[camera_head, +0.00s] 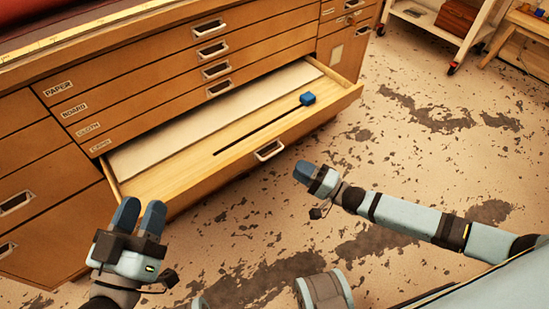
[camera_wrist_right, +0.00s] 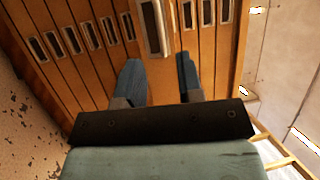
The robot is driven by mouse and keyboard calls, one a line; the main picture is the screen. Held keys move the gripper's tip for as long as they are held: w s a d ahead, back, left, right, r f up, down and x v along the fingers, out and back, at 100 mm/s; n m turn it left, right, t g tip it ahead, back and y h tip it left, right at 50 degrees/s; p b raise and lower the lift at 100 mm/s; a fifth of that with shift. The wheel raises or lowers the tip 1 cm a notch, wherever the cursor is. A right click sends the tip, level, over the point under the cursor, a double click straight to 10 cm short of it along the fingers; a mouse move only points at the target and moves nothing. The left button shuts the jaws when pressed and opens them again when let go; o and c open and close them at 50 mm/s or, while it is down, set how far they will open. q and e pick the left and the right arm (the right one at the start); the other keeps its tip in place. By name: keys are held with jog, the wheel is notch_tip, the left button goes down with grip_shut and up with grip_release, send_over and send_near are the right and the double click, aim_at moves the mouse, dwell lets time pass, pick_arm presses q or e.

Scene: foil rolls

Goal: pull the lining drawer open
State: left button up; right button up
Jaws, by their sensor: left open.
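A wooden flat-file cabinet (camera_head: 150,80) has one wide lower drawer (camera_head: 215,175) standing out well beyond the closed ones above. Its front handle (camera_head: 269,150) is bare. I cannot read a label on this drawer; the lowest label (camera_head: 100,146) on the closed drawers is too small to read surely. My right gripper (camera_head: 304,170) is just right of and below that handle. In the right wrist view its fingers (camera_wrist_right: 158,62) are open and empty, with a handle (camera_wrist_right: 152,28) ahead between them. My left gripper (camera_head: 140,212) is open and empty by the drawer's front left corner.
Inside the open drawer lie a pale sheet (camera_head: 150,150) and a thin dark strip (camera_head: 255,130) with a blue block (camera_head: 307,99) at its end. The stained floor (camera_head: 400,150) is clear to the right. A white wheeled shelf (camera_head: 440,32) stands at the back right.

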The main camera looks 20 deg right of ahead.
pick_arm(q)
notch_tip(320, 180, down, 3)
jog(key=shift+d+f+g+b, duration=0.15)
jog(key=shift+g+b, duration=0.45)
jog(key=shift+b, duration=0.35)
pick_arm(e)
jog(key=x, duration=0.8)
jog(key=shift+w+a, duration=0.25)
grip_shut()
